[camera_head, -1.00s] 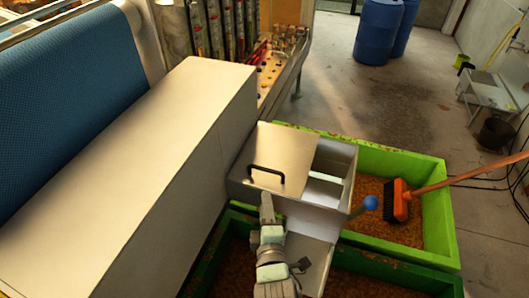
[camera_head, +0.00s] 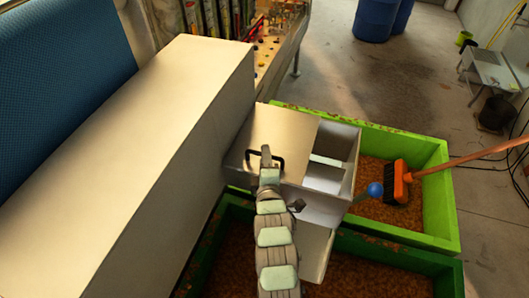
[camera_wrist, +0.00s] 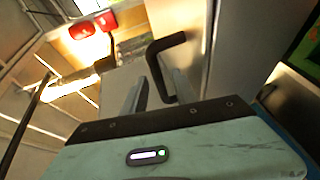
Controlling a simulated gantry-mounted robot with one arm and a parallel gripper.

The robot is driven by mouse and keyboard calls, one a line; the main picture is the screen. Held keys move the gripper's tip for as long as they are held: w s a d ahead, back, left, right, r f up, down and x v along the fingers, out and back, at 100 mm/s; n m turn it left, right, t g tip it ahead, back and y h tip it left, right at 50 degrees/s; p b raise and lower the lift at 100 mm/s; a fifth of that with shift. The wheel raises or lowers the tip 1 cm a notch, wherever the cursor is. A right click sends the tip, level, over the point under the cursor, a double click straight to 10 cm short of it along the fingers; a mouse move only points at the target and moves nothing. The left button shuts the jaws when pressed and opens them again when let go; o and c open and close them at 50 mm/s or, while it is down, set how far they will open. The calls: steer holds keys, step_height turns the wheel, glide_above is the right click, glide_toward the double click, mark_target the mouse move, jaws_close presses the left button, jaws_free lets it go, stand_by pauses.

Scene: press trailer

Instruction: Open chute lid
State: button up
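The chute lid (camera_head: 290,125) is a flat, pale metal plate over the left part of the grey chute box (camera_head: 325,205). The right part of the box top is uncovered. A black bar handle (camera_head: 280,163) stands on the lid near its front edge. My gripper (camera_head: 266,162) is at this handle, partly covering it. In the wrist view, the black handle (camera_wrist: 158,72) rises between the two fingers of my gripper (camera_wrist: 155,93). The fingers are apart and do not look closed on it. Whether one finger touches it I cannot tell.
A long beige housing (camera_head: 150,140) stands directly left of the chute. Green bins (camera_head: 448,190) with brown pulp lie beneath and behind it. A blue ball knob (camera_head: 375,189) sticks out at the box's right. A broom (camera_head: 400,182) stands in the right bin.

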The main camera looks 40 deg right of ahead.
steer(key=shift+x, duration=0.85)
jaws_close()
stand_by(0.9)
